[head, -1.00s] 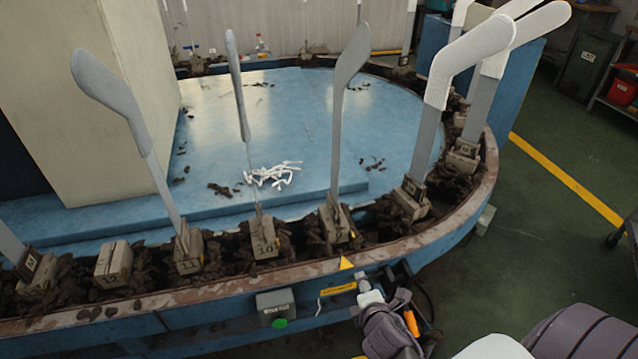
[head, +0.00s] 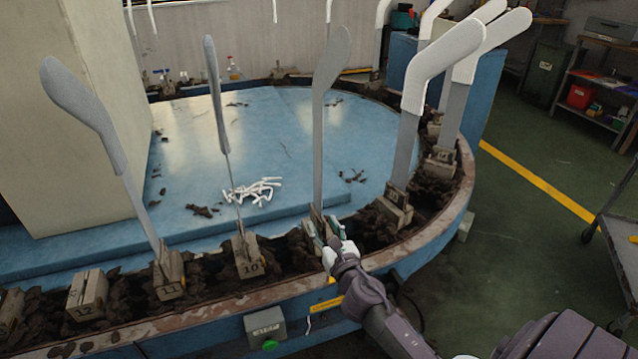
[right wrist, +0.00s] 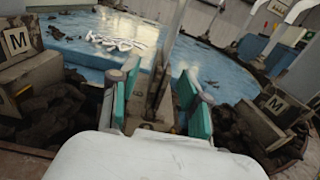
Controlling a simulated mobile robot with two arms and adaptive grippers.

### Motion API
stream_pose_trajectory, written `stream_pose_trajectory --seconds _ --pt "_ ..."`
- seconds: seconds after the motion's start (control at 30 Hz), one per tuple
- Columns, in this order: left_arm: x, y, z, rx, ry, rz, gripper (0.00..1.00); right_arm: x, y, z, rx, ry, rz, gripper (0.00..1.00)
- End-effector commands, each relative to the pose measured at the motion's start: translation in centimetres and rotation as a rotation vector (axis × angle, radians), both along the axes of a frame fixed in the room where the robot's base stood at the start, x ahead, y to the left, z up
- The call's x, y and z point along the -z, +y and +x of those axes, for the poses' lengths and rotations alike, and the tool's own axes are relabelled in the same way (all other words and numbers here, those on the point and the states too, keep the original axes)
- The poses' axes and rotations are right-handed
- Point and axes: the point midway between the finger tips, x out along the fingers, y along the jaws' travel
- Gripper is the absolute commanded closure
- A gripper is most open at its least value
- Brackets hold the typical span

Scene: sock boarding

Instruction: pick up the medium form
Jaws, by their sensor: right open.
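A flat grey form (head: 320,110) with a bent top stands upright in a wooden holder on the near right of the ring. My right gripper (head: 330,237) is at the foot of this form and hides much of its holder. In the right wrist view, its green-padded fingers (right wrist: 160,108) are open, one on each side of the form's lower shaft (right wrist: 163,65). I cannot read this holder's size mark. Holders on both sides carry an M: one at left (right wrist: 25,72) and one at right (right wrist: 268,118). My left gripper is not in view.
Other forms stand along the ring, including a grey one at left (head: 78,105) and a white-covered one at right (head: 440,75). Dark lumps fill the ring's channel around the holders. White pieces (head: 252,190) lie on the blue platform (head: 280,130).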

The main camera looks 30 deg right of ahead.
Motion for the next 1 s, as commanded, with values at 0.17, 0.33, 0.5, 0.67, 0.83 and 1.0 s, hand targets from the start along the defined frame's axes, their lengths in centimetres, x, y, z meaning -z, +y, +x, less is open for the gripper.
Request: stream_pose_trajectory --seconds 0.17,0.33,0.5,0.67,0.83,1.0 --pt "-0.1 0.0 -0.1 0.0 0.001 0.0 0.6 0.0 -0.3 1.3 0.0 0.0 0.001 0.53" --pt "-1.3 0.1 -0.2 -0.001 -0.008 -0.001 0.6 0.2 -1.0 3.3 0.0 -0.002 0.001 0.53" --pt "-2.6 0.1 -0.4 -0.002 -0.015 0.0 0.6 0.3 -1.6 5.6 0.0 -0.001 0.003 0.53" --pt "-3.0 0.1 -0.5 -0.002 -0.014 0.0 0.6 0.3 -1.8 6.2 0.0 0.001 0.002 0.53" --pt "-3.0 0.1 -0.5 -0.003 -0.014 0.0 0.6 0.3 -1.7 6.2 0.0 0.001 0.002 0.55" --pt "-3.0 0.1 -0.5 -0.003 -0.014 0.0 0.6 0.3 -1.7 6.2 0.0 0.001 0.002 0.83"
